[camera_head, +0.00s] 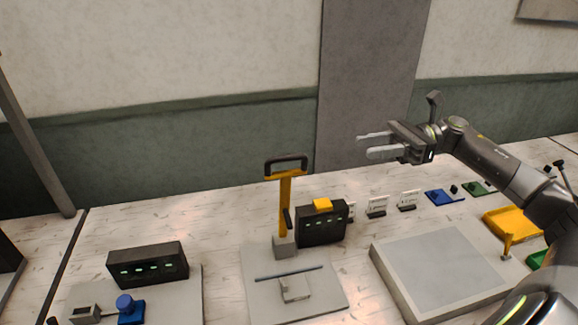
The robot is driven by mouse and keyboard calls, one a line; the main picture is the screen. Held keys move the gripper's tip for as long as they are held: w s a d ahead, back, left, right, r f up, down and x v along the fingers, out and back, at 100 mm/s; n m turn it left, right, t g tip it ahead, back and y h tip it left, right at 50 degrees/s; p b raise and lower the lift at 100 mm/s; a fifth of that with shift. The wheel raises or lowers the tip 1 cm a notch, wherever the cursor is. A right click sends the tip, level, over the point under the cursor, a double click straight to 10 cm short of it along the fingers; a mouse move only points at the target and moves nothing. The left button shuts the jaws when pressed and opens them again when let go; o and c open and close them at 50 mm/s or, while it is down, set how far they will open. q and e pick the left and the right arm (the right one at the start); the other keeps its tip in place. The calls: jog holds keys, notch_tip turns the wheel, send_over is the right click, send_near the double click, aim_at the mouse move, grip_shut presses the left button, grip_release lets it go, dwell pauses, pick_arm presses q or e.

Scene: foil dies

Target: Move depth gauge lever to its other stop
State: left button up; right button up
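A yellow upright lever (285,203) with a black loop handle (286,163) rises from a grey block (285,246) at the back of a light grey plate (257,300). It stands nearly upright. A short dark piece sits low beside it. No readable label shows which part is the depth gauge, so I cannot tell for certain that this is its lever. My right gripper (366,146) is in the air to the right of the handle and well apart from it. Its fingers are parted and empty, pointing left. My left gripper is not in view.
A black box (320,228) with a yellow top piece stands close right of the lever. Another black box (147,266) and a blue knob (125,303) are at left. A raised grey slab (440,268) lies at right, near a yellow tray (514,220). Small cards (377,204) stand behind.

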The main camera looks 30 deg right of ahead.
aim_at(298, 155)
jog(key=p+x, duration=0.2)
jog(key=x, duration=0.3)
jog(key=p+x, duration=0.2)
jog(key=x, duration=0.3)
jog(key=p+x, duration=0.3)
jog(key=x, duration=0.2)
jog(key=shift+a+r, duration=0.3)
jog(key=shift+a, duration=0.05)
jog(key=shift+x, duration=0.8)
jog(key=shift+f, duration=0.15)
grip_shut()
